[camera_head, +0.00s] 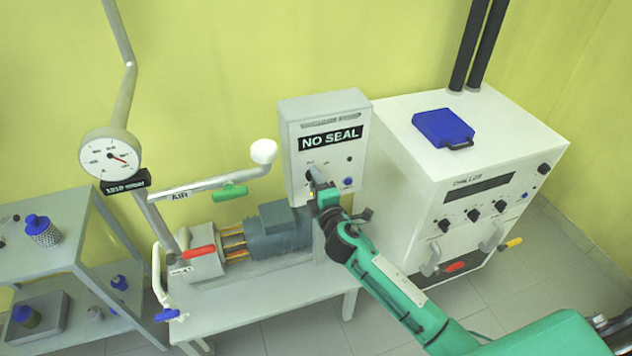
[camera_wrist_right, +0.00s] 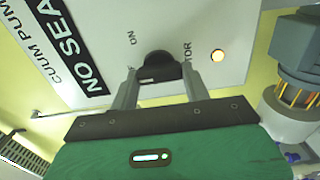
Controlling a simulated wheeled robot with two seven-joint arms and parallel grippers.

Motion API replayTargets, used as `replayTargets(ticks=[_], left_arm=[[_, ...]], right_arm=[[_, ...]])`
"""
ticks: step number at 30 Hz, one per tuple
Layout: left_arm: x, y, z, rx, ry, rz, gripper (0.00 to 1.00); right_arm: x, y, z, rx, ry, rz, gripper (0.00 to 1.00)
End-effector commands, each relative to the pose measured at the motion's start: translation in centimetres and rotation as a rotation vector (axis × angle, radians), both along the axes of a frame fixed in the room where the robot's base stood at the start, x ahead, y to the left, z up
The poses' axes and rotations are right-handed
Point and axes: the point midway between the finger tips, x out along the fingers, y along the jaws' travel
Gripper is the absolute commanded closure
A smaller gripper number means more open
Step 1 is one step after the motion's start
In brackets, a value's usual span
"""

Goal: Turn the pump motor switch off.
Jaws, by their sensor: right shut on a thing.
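The vacuum pump control box (camera_head: 338,108), grey-white with a black "NO SEAL" sign, stands at the back of the table. Its black motor switch (camera_wrist_right: 160,66) shows in the right wrist view, with "ON" lettering near it and the ends of other labels partly covered by my fingers. My right gripper (camera_head: 315,182) reaches the front of the box, and its fingers (camera_wrist_right: 160,84) are shut on the switch, one on each side. My left gripper is in neither view.
The pump motor (camera_head: 280,228) sits on the table (camera_head: 262,284), left of my right arm. A white chiller (camera_head: 480,165) with a blue item (camera_head: 442,126) on top stands to the right. A pipe with a gauge (camera_head: 108,154) and a shelf rack (camera_head: 50,262) are at left.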

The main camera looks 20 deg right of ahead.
Motion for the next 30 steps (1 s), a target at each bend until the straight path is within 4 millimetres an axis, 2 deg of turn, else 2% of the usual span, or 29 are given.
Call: replayTargets(ticks=[16,17,20,30], left_arm=[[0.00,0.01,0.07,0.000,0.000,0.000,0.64],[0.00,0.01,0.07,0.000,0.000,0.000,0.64],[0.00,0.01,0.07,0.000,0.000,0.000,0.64],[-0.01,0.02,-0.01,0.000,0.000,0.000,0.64]], right_arm=[[-0.04,0.05,-0.17,-0.030,0.001,0.001,0.76],[-0.04,0.05,-0.17,-0.030,0.001,0.001,0.51],[-0.04,0.04,-0.15,-0.029,0.001,0.001,0.31],[-0.24,0.01,-0.11,-0.027,0.000,0.000,0.31]])
